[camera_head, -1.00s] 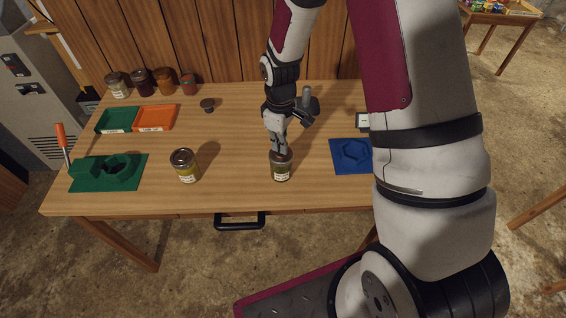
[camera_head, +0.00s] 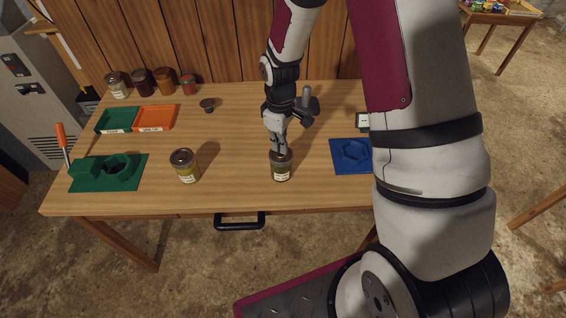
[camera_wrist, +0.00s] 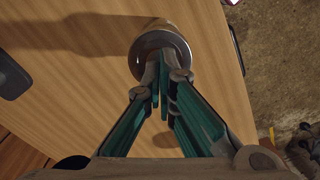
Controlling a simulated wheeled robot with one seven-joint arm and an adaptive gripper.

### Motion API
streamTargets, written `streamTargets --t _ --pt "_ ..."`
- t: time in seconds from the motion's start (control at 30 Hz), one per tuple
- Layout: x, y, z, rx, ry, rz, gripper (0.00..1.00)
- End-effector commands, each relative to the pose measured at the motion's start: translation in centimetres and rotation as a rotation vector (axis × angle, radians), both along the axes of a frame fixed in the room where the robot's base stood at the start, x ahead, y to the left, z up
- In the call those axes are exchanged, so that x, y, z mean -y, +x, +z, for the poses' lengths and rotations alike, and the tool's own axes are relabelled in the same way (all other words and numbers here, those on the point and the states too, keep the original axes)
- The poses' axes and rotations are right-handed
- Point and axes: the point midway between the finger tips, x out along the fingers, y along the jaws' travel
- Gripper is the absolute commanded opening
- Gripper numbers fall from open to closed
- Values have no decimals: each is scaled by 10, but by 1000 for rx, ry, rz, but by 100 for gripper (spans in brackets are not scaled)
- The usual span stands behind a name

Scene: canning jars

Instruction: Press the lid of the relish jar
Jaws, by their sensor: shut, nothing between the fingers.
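Two jars with dark lids and greenish contents stand upright near the table's front. One jar (camera_head: 281,171) is in the middle, under my gripper (camera_head: 280,152). The other jar (camera_head: 185,166) is to its left. Their labels are too small to read, so I cannot tell which is the relish. My gripper is shut and empty, pointing down with its tips at the middle jar's lid. In the wrist view the fingertips (camera_wrist: 162,66) overlap the near part of the round metal lid (camera_wrist: 157,43). They look to be touching or just above it.
A green fixture (camera_head: 120,180) with a hexagonal recess lies at the left and a blue one (camera_head: 350,157) at the right. Green (camera_head: 117,120) and orange trays (camera_head: 156,118) and several jars (camera_head: 163,82) stand at the back left. A small dark knob (camera_head: 207,104) stands behind.

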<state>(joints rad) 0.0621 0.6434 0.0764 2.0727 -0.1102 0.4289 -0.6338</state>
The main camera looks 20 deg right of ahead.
Motion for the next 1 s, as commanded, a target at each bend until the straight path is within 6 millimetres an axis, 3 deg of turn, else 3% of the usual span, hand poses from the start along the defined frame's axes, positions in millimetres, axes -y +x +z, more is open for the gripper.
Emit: streamTargets --t 1.0 --pt "0 0 -17 -1 0 0 0"
